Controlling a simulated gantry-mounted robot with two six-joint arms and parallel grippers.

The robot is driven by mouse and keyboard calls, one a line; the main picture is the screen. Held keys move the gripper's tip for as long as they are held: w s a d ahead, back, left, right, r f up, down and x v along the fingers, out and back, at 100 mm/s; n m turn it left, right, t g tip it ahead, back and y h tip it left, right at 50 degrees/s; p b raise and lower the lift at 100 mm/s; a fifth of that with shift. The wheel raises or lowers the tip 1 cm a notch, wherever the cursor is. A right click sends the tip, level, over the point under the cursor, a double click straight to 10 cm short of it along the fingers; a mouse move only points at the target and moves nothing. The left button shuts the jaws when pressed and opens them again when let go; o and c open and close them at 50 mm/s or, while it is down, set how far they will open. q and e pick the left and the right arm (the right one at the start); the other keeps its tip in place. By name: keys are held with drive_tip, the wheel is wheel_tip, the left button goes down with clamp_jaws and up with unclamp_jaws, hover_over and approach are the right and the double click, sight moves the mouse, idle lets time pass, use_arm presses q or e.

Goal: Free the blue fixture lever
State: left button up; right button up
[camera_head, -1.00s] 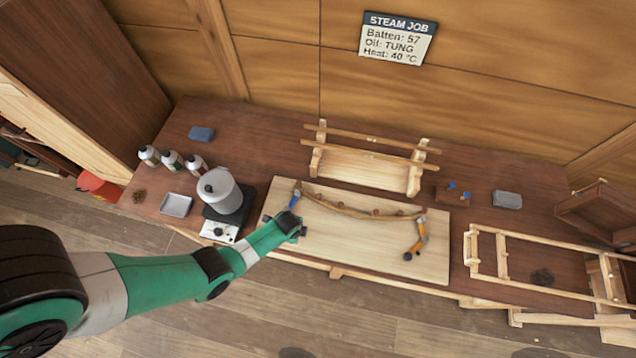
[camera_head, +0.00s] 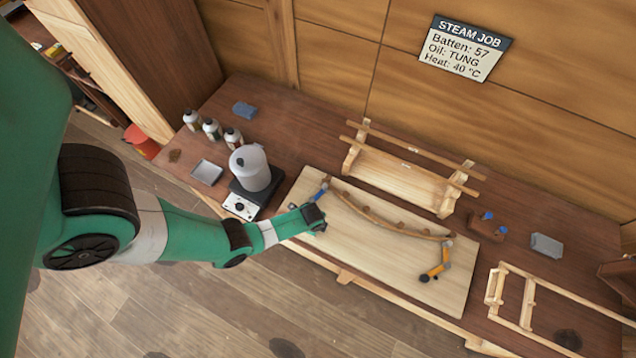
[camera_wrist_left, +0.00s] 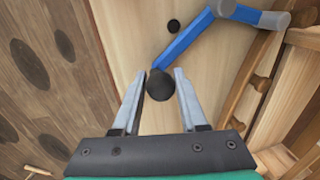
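The blue fixture lever (camera_wrist_left: 190,42) ends in a round black knob (camera_wrist_left: 159,85) and joins a grey pivot at the top of the left wrist view. In the head view a blue part of the lever (camera_head: 323,189) shows at the left end of the pale board (camera_head: 400,280). My left gripper (camera_wrist_left: 158,80) is open, with one finger on each side of the knob; I see gaps beside it. In the head view my left gripper (camera_head: 314,216) covers the lever's handle end. A curved wooden batten (camera_head: 385,222) runs from the blue lever to an orange lever (camera_head: 438,267). My right gripper is not in view.
A white pot (camera_head: 252,168) on a hot plate and several bottles stand left of the board. A wooden rack (camera_head: 408,180) stands behind the board. A brown block with blue pieces (camera_head: 486,228) and a grey box (camera_head: 546,245) are to the right.

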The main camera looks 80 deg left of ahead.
use_arm(q)
clamp_jaws()
idle(0.9)
